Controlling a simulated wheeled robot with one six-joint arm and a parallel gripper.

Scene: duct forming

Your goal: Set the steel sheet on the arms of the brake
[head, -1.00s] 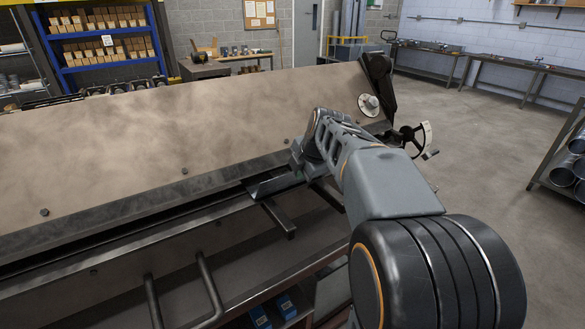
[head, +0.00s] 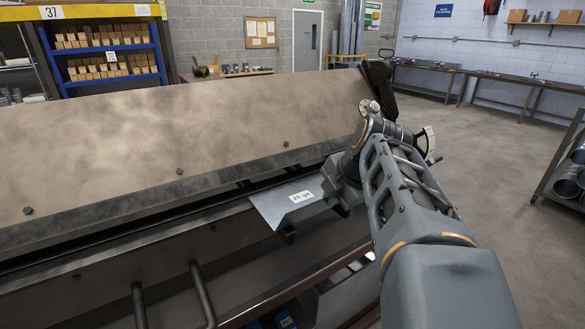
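The steel sheet (head: 278,205) is a small pale grey piece with a white label, beside the brake's long dark slot. It lies over the short dark arms of the brake (head: 289,236), which show mostly as stubs below its front edge. I cannot tell whether it rests on them or hangs just above. My gripper (head: 335,188) is at the sheet's right end and appears shut on it. The fingertips are hidden by the wrist and the sheet. The brake (head: 180,130) has a broad, sloped, brownish plate behind the slot.
Bent dark handle bars (head: 200,295) stand out from the brake's front at the lower left. A handwheel (head: 428,143) is at the brake's right end. A rack with round ducts (head: 568,182) stands at the far right. The floor between is clear.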

